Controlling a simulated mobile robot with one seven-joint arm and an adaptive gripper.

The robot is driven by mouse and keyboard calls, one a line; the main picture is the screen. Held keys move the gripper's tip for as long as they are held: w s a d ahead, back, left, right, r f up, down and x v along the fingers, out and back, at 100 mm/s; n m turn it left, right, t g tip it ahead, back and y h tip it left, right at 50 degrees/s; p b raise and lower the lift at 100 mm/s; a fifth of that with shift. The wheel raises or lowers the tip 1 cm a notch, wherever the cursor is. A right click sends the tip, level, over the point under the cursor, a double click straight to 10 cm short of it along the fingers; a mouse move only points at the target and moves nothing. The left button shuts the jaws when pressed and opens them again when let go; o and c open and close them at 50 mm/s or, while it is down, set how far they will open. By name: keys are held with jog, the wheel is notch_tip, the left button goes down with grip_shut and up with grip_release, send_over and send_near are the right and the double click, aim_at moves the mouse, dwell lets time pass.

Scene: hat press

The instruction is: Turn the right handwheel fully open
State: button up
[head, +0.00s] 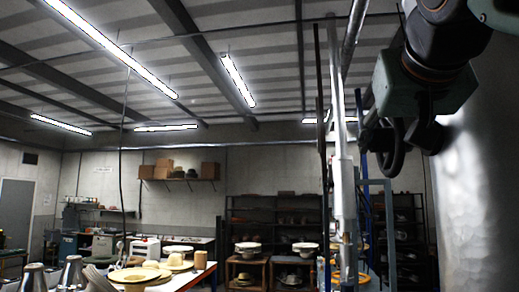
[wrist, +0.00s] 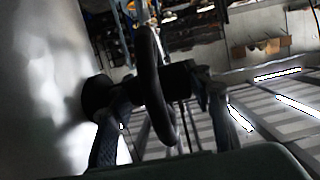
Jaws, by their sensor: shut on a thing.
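The right handwheel (head: 397,160) is a dark ring at the upper right of the head view, in front of a large bright metal body. In the wrist view the handwheel (wrist: 150,75) shows nearly edge-on as a curved black rim, with a dark hub to its left by the metal. My gripper (head: 400,132) is at the wheel, partly hidden by my arm in the head view. In the wrist view my gripper (wrist: 165,128) has one finger on each side of the wheel and is shut on it. The exact contact is dark and hard to see.
The bright metal body (head: 470,190) fills the right side, close to my arm. A vertical metal column (head: 342,190) with pipes stands left of the wheel. A table with hats (head: 135,274) is at lower left. Dark shelves (head: 270,215) stand at the back.

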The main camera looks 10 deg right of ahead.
jog(key=shift+d+r+g+y, duration=0.1)
jog(key=shift+d+g+y, duration=0.05)
jog(key=shift+g, duration=0.5)
jog(key=shift+d+r+g+y, duration=0.1)
jog(key=shift+g+y, duration=0.05)
jog(key=shift+g, duration=0.5)
jog(key=shift+a+f+g, duration=0.2)
jog(key=shift+a+g, duration=0.05)
jog(key=shift+g, duration=0.05)
jog(key=o, duration=1.2)
